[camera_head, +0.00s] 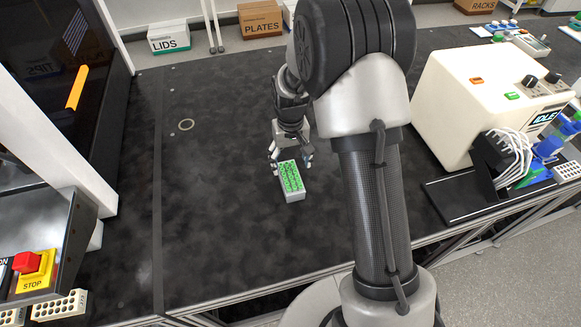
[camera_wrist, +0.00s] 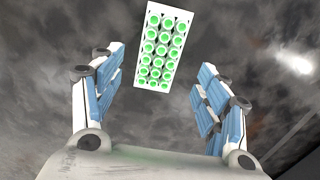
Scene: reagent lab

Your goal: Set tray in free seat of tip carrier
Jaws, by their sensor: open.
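A small white tray (camera_head: 293,194) filled with green-topped tips lies on the dark bench top. My gripper (camera_head: 291,159) is open at the far end of the tray, with its fingers pointing down. In the wrist view the tray (camera_wrist: 163,77) shows at the top centre, slightly tilted. It lies between and beyond the two blue-padded fingers of my gripper (camera_wrist: 162,68); no finger touches it there. I cannot clearly pick out the tip carrier or its free seat; blue, green and white holders (camera_head: 546,150) at the right edge are partly cut off.
A cream machine (camera_head: 483,100) with an IDLE display and black head stands at the right. A dark cabinet and a red stop button (camera_head: 27,262) are at the left. Bins marked LIDS (camera_head: 169,38) and PLATES (camera_head: 260,21) stand at the back. The bench left of the tray is clear.

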